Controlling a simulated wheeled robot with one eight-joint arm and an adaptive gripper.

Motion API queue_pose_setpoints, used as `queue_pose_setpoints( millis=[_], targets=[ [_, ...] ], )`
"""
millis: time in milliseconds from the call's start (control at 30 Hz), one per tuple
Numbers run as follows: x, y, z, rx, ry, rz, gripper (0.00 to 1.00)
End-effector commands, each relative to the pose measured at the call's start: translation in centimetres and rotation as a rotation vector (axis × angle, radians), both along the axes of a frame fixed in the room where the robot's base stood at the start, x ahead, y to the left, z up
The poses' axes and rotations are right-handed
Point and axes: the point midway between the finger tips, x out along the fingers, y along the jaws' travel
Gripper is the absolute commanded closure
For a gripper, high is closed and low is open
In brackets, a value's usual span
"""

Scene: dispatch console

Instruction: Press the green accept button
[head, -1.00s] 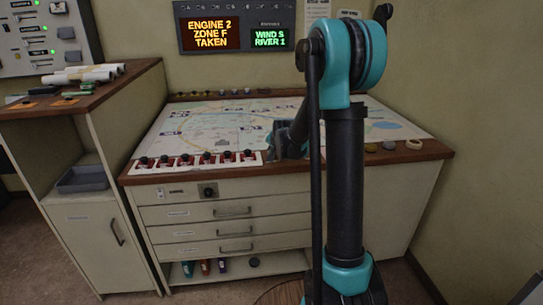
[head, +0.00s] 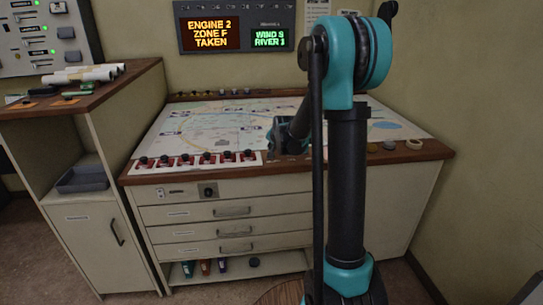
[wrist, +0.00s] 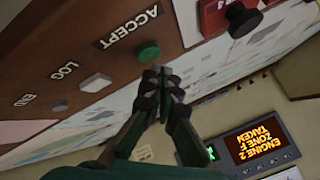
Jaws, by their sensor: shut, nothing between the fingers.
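The green accept button (wrist: 148,52) is a round dome on the brown wooden edge strip in the wrist view. The label ACCEPT (wrist: 133,25) is printed beside it and appears upside down. My gripper (wrist: 160,76) is shut and empty, with its dark fingertips just beside the green button in the picture. A small gap shows between them; I cannot tell the height over it. In the head view my gripper (head: 282,141) is near the front edge of the map table, partly behind my arm. The green button is hidden there.
A black knob on a red base (wrist: 242,17) stands on the other side. The map table (head: 190,115) carries a row of red-based switches (head: 206,160) at its front left.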

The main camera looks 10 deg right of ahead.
Motion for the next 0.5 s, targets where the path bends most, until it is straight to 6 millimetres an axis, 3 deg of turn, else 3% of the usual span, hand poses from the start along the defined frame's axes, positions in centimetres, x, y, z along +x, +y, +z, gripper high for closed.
queue_pose_setpoints(
  millis=[233,500],
  targets=[
    [0.0,0.0,0.5,0.0,0.0,0.0,1.0],
    [0.0,0.0,2.9,0.0,0.0,0.0,1.0]
  ],
)
